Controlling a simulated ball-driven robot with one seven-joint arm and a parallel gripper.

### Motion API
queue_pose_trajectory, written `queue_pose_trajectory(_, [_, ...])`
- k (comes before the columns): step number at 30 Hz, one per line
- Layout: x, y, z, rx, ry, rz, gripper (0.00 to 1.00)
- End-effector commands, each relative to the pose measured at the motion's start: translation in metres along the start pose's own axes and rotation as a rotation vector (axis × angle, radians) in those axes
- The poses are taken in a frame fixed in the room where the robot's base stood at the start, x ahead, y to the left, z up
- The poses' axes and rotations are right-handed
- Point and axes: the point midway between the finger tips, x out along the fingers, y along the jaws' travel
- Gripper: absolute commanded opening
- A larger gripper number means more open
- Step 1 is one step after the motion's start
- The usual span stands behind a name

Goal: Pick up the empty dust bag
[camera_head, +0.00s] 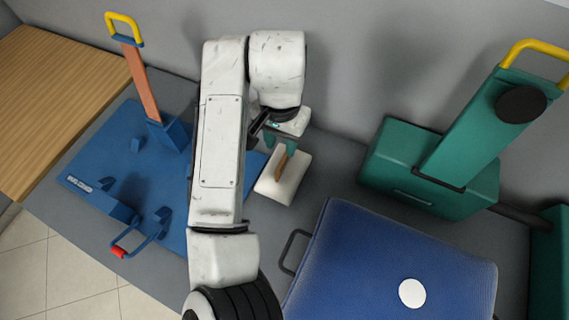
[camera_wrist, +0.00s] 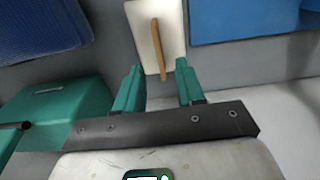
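A small cream bag-like block (camera_head: 283,188) with a brown strip (camera_head: 281,166) on top, which looks like the dust bag, lies on the grey counter. It also shows in the wrist view (camera_wrist: 143,30), just beyond my fingertips. My gripper (camera_head: 281,146) is over its far end, with green fingers pointing down. In the wrist view my gripper (camera_wrist: 158,72) is open, its fingers well apart. The near end of the brown strip shows between the fingertips. Neither finger visibly touches the bag, and I cannot tell the exact height gap.
A blue base (camera_head: 125,165) with a brown-orange post and yellow handle is left of my arm. A green upright machine (camera_head: 440,165) stands right on the grey counter (camera_head: 335,165). A blue padded case (camera_head: 385,265) with a white disc lies in front. A grey wall is close behind.

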Motion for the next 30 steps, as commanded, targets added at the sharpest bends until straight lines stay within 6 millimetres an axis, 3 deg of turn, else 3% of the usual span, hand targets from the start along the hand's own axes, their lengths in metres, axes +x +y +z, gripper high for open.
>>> queue_pose_trajectory(3, [0.017,0.001,0.0,0.0,-0.001,0.002,0.38])
queue_pose_trajectory(11, [0.035,0.001,-0.002,0.001,-0.001,0.0,0.38])
queue_pose_trajectory(21, [0.078,0.002,-0.007,0.001,-0.001,0.001,0.38])
queue_pose_trajectory(30, [0.082,0.002,-0.007,0.001,0.0,-0.001,0.36])
